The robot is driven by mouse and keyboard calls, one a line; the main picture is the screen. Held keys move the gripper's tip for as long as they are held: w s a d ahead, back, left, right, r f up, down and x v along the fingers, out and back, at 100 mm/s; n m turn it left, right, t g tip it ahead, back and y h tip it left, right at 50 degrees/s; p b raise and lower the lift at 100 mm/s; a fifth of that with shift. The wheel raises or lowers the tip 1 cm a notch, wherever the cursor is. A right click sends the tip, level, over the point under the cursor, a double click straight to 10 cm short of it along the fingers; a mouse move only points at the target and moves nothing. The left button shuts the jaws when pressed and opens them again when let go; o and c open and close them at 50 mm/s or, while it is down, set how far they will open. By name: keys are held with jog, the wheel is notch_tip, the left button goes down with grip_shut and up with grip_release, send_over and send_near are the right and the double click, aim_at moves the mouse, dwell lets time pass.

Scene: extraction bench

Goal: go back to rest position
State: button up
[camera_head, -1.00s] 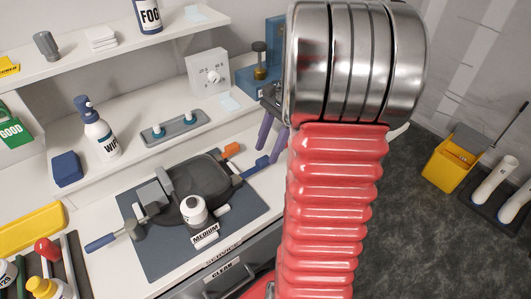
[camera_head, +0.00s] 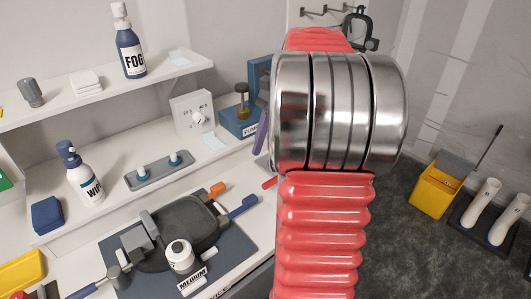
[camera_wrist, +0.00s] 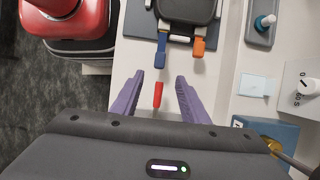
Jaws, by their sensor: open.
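My gripper (camera_wrist: 160,79) is open in the wrist view, its two purple fingers spread apart above the white bench. A small red piece (camera_wrist: 158,95) shows between the fingers, apart from both. It also shows in the head view (camera_head: 270,183), just left of my arm. In the head view my gripper is mostly hidden behind my red and metal arm, with only a purple sliver (camera_head: 261,132) visible. I cannot tell the exact height of the fingers above the bench.
A dark clamp device with orange (camera_head: 217,189) and blue (camera_head: 243,205) handles lies on a grey mat (camera_head: 237,246). A blue box (camera_head: 238,121) and white dial box (camera_head: 192,114) stand behind. A yellow bucket (camera_head: 432,192) stands on the open floor at right.

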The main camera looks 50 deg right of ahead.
jog(key=shift+a, duration=0.1)
dwell(0.3)
jog(key=a+r+n+h, duration=0.25)
jog(key=a+n, duration=0.55)
jog(key=a, duration=0.7)
jog(key=s+a+f+n+t+h, duration=0.1)
jog(key=s+a+f+n+t, duration=0.1)
jog(key=a+n, duration=0.3)
jog(key=s+a+f+n+t+h, duration=0.1)
jog(key=s+a+f+n+t, duration=0.1)
jog(key=a+n, duration=0.4)
jog(key=shift+s+a+f+t, duration=0.2)
jog(key=shift+s+a+t, duration=0.3)
jog(key=shift+s+a, duration=1.05)
jog(key=shift+w+a, duration=0.35)
jog(key=shift+w, duration=0.1)
jog(key=shift+c, duration=0.2)
jog(key=shift+c, duration=1)
